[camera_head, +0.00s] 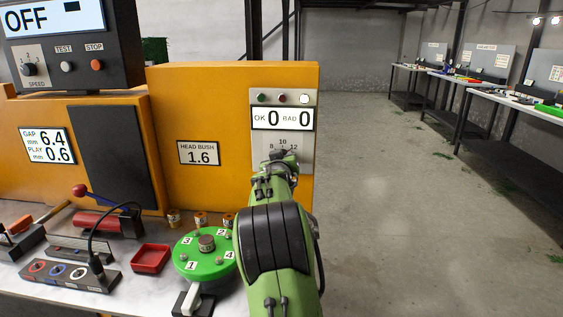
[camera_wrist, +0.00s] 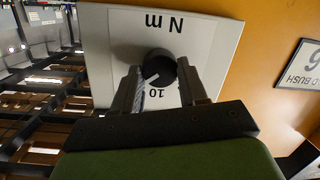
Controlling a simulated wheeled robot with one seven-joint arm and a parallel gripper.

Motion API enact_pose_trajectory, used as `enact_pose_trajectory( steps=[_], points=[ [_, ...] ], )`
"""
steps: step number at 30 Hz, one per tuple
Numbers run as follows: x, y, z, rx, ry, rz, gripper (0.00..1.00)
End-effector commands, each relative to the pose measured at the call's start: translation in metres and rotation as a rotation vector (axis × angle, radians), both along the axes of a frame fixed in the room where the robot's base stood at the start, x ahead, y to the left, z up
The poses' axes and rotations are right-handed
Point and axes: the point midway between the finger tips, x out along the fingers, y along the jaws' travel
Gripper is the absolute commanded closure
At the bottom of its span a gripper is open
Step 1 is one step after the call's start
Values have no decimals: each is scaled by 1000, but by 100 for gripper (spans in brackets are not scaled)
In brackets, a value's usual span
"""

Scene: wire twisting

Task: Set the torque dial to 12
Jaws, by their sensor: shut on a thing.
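The torque dial is a round black knob (camera_wrist: 158,66) on a pale panel, seen upside down in the wrist view. My gripper (camera_wrist: 160,70) has one finger on each side of the knob and is shut on it. A pale pointer mark shows at the knob's lower left, near the "10" label (camera_wrist: 157,93). The exact setting is hard to read, and the left finger may hide the "12". In the head view, the scale numbers 8, 10 and 12 (camera_head: 283,143) show on the panel (camera_head: 304,158). My arm hides the knob there.
The panel is on an orange machine housing (camera_head: 220,110). A green numbered turntable (camera_head: 205,255) and a red tray (camera_head: 151,259) are on the bench left of my arm. Open floor lies to the right.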

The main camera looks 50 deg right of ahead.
Motion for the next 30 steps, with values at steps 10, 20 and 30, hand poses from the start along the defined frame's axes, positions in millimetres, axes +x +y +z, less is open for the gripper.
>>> enact_pose_trajectory(
  steps=[10,20,30],
  points=[
    [0,0,-4,9,5,0,88],
    [0,0,-2,4,2,1,32],
    [-24,30,6,5,-1,3,32]
  ],
)
